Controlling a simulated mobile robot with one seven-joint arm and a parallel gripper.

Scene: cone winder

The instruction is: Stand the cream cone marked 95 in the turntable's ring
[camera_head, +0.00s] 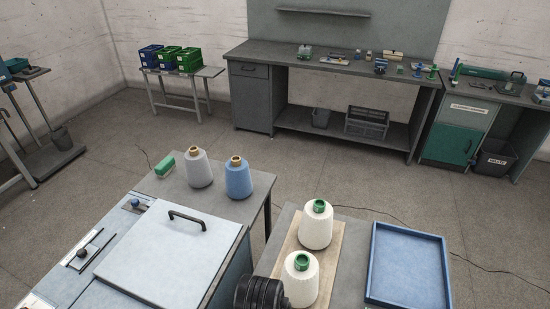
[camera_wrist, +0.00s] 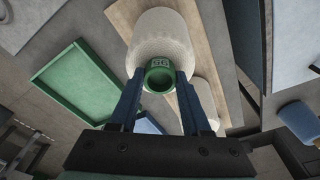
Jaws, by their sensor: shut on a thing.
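In the wrist view my gripper (camera_wrist: 164,82) is shut on the green tube top (camera_wrist: 159,63) of a cream cone (camera_wrist: 163,30). A blue finger lies on each side of the tube. A small pale two-digit mark shows on the tube; I cannot read it surely. The cone is over the wooden board (camera_wrist: 205,25); I cannot tell if it touches it. Another cream cone (camera_wrist: 208,103) is partly hidden behind a finger. The head view shows two cream cones with green tops, a farther one (camera_head: 316,227) and a nearer one (camera_head: 300,282). I cannot make out the turntable's ring.
A green tray (camera_wrist: 42,77) lies beside the board. A blue tray (camera_head: 373,262) stands right of the board in the head view. A grey cone (camera_head: 199,170) and a blue cone (camera_head: 238,180) stand on the left table, near a lid with a black handle (camera_head: 188,217).

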